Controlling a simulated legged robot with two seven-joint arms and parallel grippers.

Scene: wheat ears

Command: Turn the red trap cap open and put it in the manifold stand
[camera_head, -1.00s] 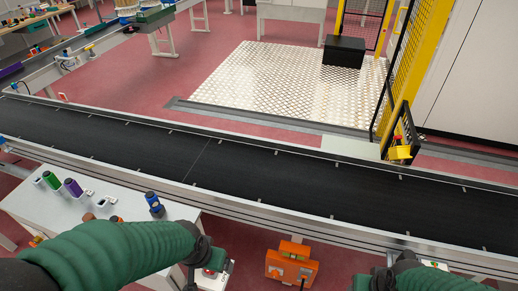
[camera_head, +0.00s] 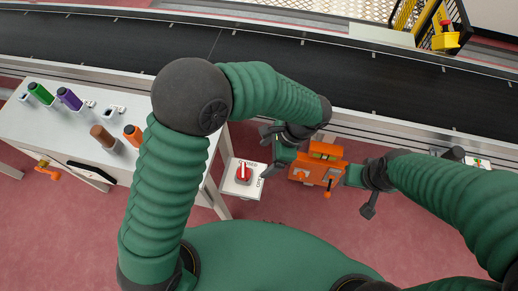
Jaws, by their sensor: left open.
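The red trap cap (camera_head: 243,173) sits on a small white box (camera_head: 236,186), with lettering that appears to read "CLOSED" beside it. My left gripper (camera_head: 268,153) hangs from the bent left arm, just right of and above the cap in the picture. It is open and looks empty, apart from the cap. My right gripper (camera_head: 366,193) is at the right of an orange box, and its jaws are too unclear to read. Which thing is the manifold stand is unclear; the white table (camera_head: 52,128) at left bears coloured cylinders in holders.
Green (camera_head: 40,93), purple (camera_head: 69,98), brown (camera_head: 102,136) and orange (camera_head: 133,133) cylinders stand on the table. The orange box (camera_head: 318,164) with a handle is between the grippers. A black conveyor (camera_head: 100,40) runs behind, its metal rail close to both arms.

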